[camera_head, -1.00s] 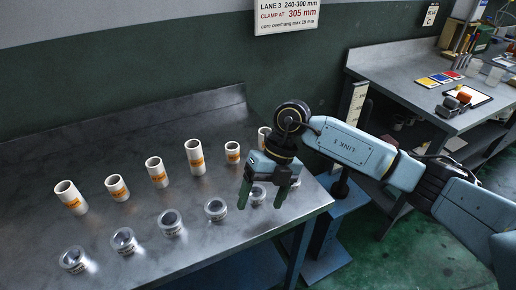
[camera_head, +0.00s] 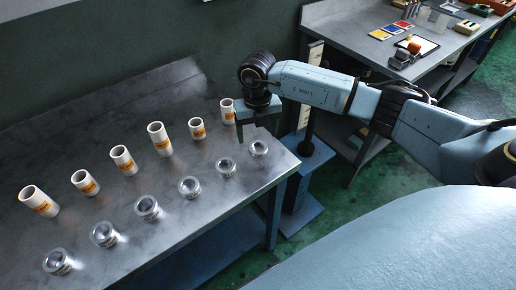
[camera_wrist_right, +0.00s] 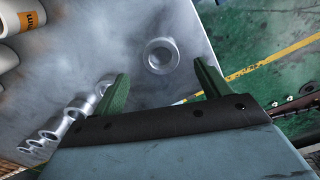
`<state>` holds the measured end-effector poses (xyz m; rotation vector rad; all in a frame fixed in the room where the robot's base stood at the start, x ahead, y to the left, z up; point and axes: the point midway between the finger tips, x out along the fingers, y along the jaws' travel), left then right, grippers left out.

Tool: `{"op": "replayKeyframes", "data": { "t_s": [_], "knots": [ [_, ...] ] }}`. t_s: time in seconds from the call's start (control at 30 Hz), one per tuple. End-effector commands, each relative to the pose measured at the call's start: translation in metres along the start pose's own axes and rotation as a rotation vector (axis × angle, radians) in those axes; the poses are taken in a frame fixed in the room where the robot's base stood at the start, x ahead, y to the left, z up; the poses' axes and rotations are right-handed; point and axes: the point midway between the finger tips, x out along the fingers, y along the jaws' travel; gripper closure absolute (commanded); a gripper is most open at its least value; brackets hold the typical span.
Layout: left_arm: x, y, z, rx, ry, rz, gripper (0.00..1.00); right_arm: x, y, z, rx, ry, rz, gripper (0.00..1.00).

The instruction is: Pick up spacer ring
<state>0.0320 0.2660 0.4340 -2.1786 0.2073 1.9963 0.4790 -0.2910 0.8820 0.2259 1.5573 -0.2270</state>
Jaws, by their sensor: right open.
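Several silvery spacer rings stand in a front row on the metal table (camera_head: 90,150). The rightmost spacer ring (camera_head: 258,148) is close to the table's right edge; the others include one ring (camera_head: 225,167) just to its left. My right gripper (camera_head: 258,132) points down above and just behind the rightmost ring in the head view, empty. In the right wrist view its two green fingers (camera_wrist_right: 162,84) are spread apart. A ring (camera_wrist_right: 160,56) lies beyond their tips, roughly centred between them and not touched. My left gripper is out of view.
Several white tubes with orange labels stand in a back row, one tube (camera_head: 227,110) close beside my right gripper. A second bench (camera_head: 345,25) with coloured cards and tools stands at the back right. Green floor shows beyond the table edge.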

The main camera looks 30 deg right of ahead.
Motion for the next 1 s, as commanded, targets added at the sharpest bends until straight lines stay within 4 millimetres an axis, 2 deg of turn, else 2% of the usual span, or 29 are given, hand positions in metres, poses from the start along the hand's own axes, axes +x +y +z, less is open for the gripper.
{"op": "replayKeyframes", "data": {
  "t_s": [0.3,0.57,0.93,1.0],
  "knots": [
    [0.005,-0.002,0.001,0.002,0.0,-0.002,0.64,0.044,-0.002,-0.002,0.0,0.005,0.0,0.24],
    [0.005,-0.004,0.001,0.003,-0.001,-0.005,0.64,0.049,-0.002,-0.001,0.0,0.001,0.001,0.24],
    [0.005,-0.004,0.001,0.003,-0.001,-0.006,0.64,0.049,-0.002,-0.001,0.0,0.001,0.0,0.71],
    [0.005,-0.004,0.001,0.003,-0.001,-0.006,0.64,0.048,-0.002,-0.001,0.0,0.001,0.001,0.73]
  ]
}}
